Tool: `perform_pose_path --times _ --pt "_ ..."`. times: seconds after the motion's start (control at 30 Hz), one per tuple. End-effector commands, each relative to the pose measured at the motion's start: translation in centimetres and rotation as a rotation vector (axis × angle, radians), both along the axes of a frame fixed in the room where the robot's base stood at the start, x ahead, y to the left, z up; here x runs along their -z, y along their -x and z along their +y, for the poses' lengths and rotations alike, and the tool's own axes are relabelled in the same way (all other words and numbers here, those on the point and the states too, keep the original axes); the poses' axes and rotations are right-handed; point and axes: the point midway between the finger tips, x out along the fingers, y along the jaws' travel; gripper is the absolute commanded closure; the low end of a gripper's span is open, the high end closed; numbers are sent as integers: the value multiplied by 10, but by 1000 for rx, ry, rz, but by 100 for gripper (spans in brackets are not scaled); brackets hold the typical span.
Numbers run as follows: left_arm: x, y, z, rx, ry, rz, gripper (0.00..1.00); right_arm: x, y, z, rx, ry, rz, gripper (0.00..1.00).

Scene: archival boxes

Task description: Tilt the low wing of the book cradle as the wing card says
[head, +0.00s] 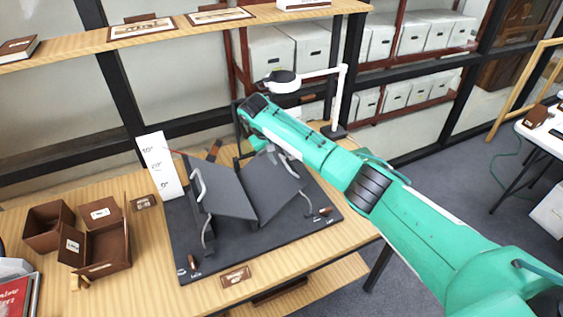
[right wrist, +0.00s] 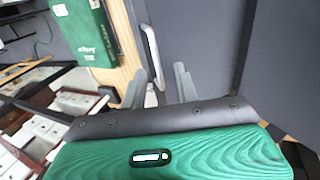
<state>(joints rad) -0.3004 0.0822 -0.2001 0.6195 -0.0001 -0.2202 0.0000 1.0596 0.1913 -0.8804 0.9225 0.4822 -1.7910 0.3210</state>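The book cradle stands on a dark base (head: 262,236) on the wooden table. Its left wing (head: 222,188) and right wing (head: 272,190) are dark grey panels sloping down to a middle fold. A pale handle (head: 198,186) shows on the left wing's outer edge. The white wing card (head: 160,166) stands behind left with several angle marks, too small to read surely. My right gripper (head: 284,158) is at the right wing's upper edge, partly hidden by my arm. In the right wrist view its fingers (right wrist: 160,82) are apart, with a metal handle (right wrist: 151,55) between them. My left gripper is out of view.
Brown boxes (head: 105,247) stand on the table's left. A small plaque (head: 235,277) lies by the front edge. A white lamp arm (head: 338,95) rises behind the cradle. A wooden shelf (head: 80,48) runs behind. A green book (right wrist: 83,30) shows in the right wrist view.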

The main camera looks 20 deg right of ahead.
Motion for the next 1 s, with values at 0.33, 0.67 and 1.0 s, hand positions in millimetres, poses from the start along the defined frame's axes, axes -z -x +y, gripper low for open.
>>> perform_pose_path --times 0.33,0.67,1.0 --pt "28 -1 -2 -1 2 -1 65 -69 3 29 -3 -1 -3 69" --pt "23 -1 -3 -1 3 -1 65 -94 5 38 -3 0 1 69" --pt "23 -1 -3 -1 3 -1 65 -87 7 41 -13 -7 4 69"
